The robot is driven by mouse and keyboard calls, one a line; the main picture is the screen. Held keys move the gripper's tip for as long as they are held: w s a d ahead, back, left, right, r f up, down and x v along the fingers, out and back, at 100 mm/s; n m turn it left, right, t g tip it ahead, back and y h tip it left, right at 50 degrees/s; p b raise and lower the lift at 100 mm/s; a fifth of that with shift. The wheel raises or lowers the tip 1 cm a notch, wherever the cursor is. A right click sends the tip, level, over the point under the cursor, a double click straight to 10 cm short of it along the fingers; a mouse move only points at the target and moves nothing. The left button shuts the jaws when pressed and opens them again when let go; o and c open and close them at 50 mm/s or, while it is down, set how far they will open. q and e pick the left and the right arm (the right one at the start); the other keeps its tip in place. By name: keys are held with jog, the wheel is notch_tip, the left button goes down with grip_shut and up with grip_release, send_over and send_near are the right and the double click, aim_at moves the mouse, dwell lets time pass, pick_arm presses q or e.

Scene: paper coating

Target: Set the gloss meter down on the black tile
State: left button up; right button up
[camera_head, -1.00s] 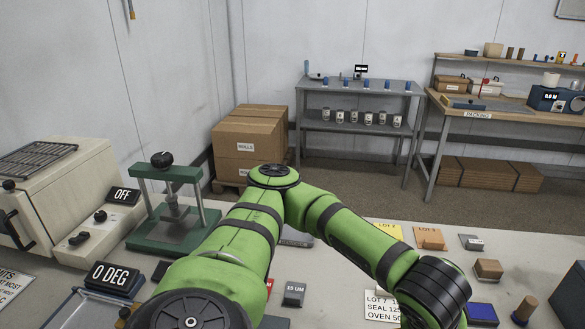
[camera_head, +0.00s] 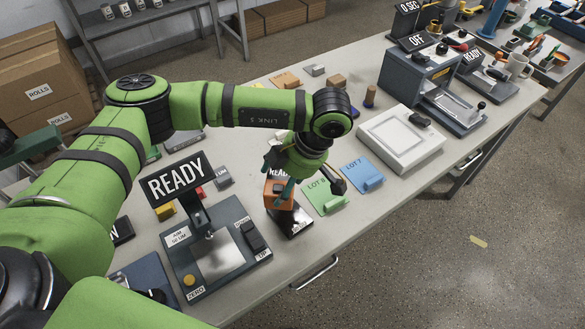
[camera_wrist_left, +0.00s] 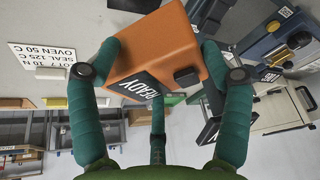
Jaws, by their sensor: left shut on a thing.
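The gloss meter (camera_head: 278,197) is an orange block with a dark READY display. My left gripper (camera_head: 304,186) is shut on it, and the left wrist view shows the orange meter (camera_wrist_left: 165,45) between the teal fingers. In the head view the black tile (camera_head: 290,222) lies on the table just below the meter, with a pale patch at its near end. The meter overlaps the tile's far part in the picture; I cannot tell whether they touch. My right gripper is not in view.
A gauge with a READY sign (camera_head: 180,179) stands left of the tile. Green (camera_head: 324,197) and blue (camera_head: 362,174) lot cards lie to the right, then a white flat device (camera_head: 402,139). The table's front edge is close to the tile.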

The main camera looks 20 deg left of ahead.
pick_arm(q)
jog(key=n, duration=0.2)
jog(key=d+n+g+p, duration=0.1)
jog(key=n, duration=0.2)
jog(key=shift+w+d+r+n+g+h, duration=0.15)
jog(key=shift+d+r+n+g+h, duration=0.15)
jog(key=shift+r+g+h, duration=0.1)
jog(key=shift+d+n+p, duration=0.15)
jog(key=shift+n+p, duration=0.15)
jog(key=shift+n, duration=0.5)
jog(key=shift+s+d+n+g+h, duration=0.2)
jog(key=shift+n+g+h, duration=0.2)
jog(key=shift+n, duration=0.3)
jog(key=shift+f, duration=0.3)
jog(key=shift+f+b, duration=2)
jog(key=shift+f, duration=1.15)
jog(key=shift+f+b, duration=0.8)
jog(key=shift+f, duration=0.05)
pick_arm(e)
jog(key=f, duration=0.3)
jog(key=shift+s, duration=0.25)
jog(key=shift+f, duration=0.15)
